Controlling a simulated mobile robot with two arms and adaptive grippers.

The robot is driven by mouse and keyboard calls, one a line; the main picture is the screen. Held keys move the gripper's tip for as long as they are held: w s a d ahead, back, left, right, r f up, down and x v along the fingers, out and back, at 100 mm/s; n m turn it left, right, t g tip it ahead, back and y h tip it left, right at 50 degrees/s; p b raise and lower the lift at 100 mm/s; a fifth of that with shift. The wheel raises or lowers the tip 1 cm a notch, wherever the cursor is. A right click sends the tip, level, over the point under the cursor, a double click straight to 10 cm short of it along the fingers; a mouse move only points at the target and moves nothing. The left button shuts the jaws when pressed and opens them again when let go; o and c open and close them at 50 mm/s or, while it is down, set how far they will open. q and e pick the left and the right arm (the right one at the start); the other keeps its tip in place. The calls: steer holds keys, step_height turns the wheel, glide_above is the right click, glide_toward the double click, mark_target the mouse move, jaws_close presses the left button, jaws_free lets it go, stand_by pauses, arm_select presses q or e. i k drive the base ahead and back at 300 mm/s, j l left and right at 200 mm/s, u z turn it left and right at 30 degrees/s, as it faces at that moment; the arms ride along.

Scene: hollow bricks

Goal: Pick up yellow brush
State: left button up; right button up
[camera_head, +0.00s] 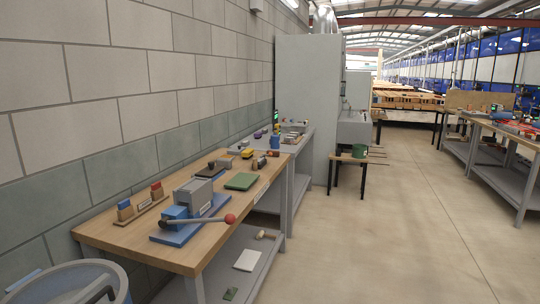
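A small yellow item (247,153) lies toward the far end of the wooden workbench (125,235). It may be the yellow brush, but it is too small to tell its shape. Small dark and brown items lie close beside it. Neither of my grippers shows in the head view.
A blue and grey press with a red-knobbed lever (230,218) stands on the near bench, with a green pad (241,181) behind it. A round grey bin (75,285) is at the lower left. A small stool (349,160) stands beyond. The floor (400,225) at right is clear.

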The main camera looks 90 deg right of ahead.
mark_target(248, 154)
steer(key=z, duration=2.65)
